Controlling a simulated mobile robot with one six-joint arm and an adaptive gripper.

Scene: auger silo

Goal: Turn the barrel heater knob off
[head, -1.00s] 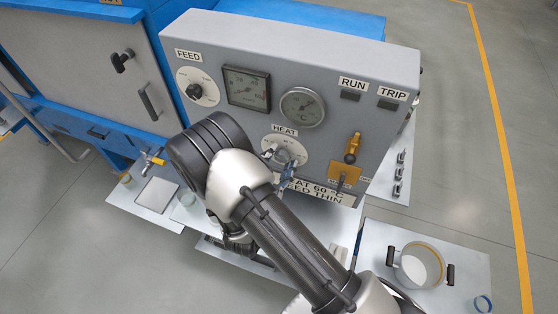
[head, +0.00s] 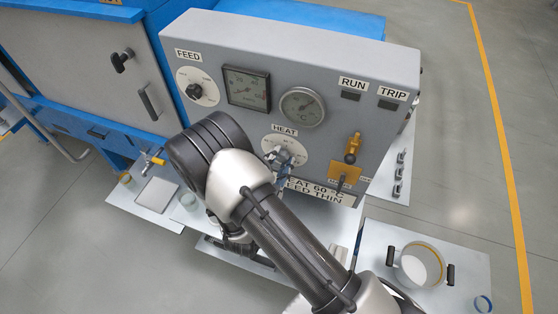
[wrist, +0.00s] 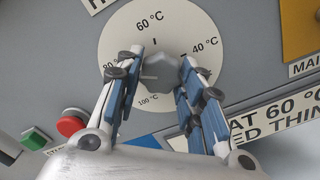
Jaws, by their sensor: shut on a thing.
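The barrel heater knob (wrist: 158,74) is a grey lobed knob at the middle of a round white dial (wrist: 150,28), seen in the wrist view. The dial reads 60 °C at the top, 40 °C at right, 80 at left and 100 °C below. I cannot tell for sure where the knob points. In the head view the dial (head: 296,143) sits under a HEAT label. My gripper (wrist: 160,67) is shut on the knob, one blue-padded finger on each side. In the head view my gripper (head: 283,158) hides most of the knob.
The grey panel (head: 240,42) also carries a FEED knob (head: 195,91), two gauges and a brass lever (head: 352,148) at right. A red button (wrist: 72,123) and a green button (wrist: 35,138) lie lower left in the wrist view. A pot (head: 420,265) stands at lower right.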

